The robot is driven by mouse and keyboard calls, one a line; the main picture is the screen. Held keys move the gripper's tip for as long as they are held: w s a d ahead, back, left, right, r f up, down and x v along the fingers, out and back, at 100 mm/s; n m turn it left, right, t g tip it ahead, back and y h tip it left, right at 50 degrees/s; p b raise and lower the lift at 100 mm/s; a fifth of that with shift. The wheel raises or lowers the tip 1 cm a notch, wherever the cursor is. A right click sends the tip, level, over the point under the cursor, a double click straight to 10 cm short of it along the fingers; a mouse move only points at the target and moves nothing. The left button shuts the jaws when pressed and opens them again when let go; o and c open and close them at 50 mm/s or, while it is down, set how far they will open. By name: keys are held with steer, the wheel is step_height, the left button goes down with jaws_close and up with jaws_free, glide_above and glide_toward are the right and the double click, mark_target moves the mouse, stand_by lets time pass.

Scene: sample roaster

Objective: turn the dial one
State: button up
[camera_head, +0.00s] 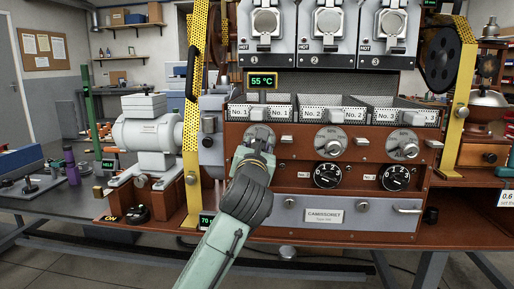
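A row of round silver dials with knobs runs along the brown front panel under the No. 1, No. 2 and No. 3 trays. The leftmost dial (259,133), under No. 1, is partly covered by my gripper (259,148). The middle silver dial (331,140) and the right silver dial (403,143) are in full view. My gripper's tip is at the lower part of the leftmost dial; I cannot tell whether it touches the knob. The finger opening is too small to make out. Below are two black dials, the left one (327,176) and the right one (397,178). My arm hides the panel left of them.
A grey motor (148,132) stands at left. A 55 °C display (262,80) sits above the trays.

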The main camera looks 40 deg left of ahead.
steer(key=o, duration=1.2)
steer(key=shift+c, duration=0.2)
steer(key=v, duration=1.2)
steer(key=shift+r, duration=0.1)
